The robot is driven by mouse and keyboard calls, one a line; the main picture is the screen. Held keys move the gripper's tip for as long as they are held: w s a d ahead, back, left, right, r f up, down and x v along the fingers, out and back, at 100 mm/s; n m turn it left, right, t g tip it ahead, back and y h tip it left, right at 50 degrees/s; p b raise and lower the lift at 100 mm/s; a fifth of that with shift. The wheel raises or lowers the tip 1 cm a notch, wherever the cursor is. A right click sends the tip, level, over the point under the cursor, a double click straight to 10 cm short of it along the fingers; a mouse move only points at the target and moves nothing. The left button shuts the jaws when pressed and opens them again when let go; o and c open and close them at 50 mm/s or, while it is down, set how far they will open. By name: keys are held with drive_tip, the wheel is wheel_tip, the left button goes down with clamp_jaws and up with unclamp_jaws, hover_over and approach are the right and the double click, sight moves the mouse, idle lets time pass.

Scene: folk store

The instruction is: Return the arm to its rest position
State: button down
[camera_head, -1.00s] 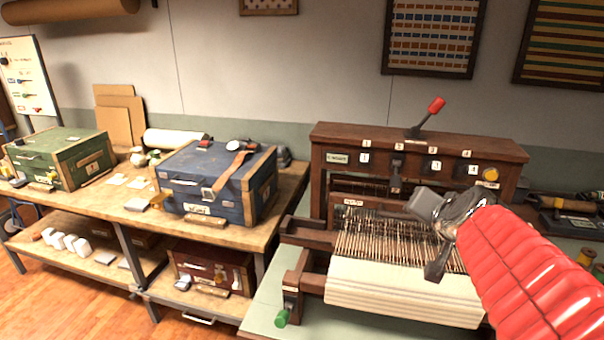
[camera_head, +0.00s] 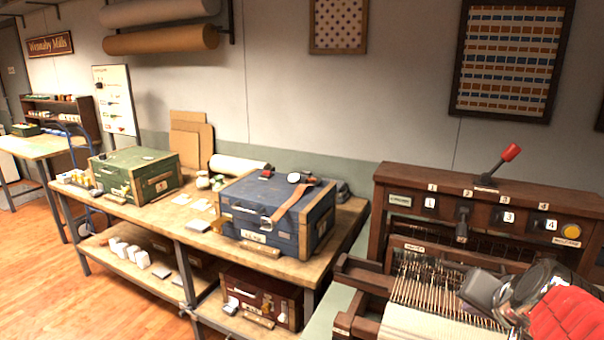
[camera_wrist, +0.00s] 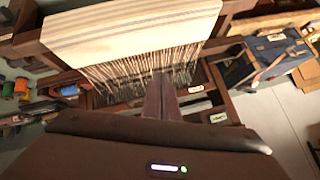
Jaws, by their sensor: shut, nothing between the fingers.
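My gripper (camera_head: 482,290) is at the lower right of the head view, in front of the wooden loom (camera_head: 420,188). Its dark fingers (camera_wrist: 161,92) are closed together with nothing between them in the wrist view. Behind them in that view are the loom's thin strands and cream cloth (camera_wrist: 135,30). My red-sleeved arm runs off the lower right corner of the head view. I cannot tell how far the fingers are from the strands.
A red-handled lever (camera_head: 508,154) sticks up from the loom top. Left of the loom, a bench (camera_head: 170,212) holds a blue chest (camera_head: 262,212) and a green chest (camera_head: 128,176). A dark red chest (camera_head: 262,300) sits on its lower shelf. Open wooden floor (camera_head: 35,270) lies at left.

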drive_tip(key=s+a+f+n+g+y, duration=0.1)
drive_tip(key=s+a+n, duration=0.3)
drive_tip(key=a, duration=0.4)
drive_tip(key=s+a+f+n+g+y, duration=0.1)
drive_tip(key=s+a+f+n+g, duration=0.1)
drive_tip(key=s+a, duration=0.5)
drive_tip(key=shift+s+a+f+n, duration=0.3)
drive_tip(key=shift+a+f+n, duration=0.35)
drive_tip(key=shift+a+n, duration=0.55)
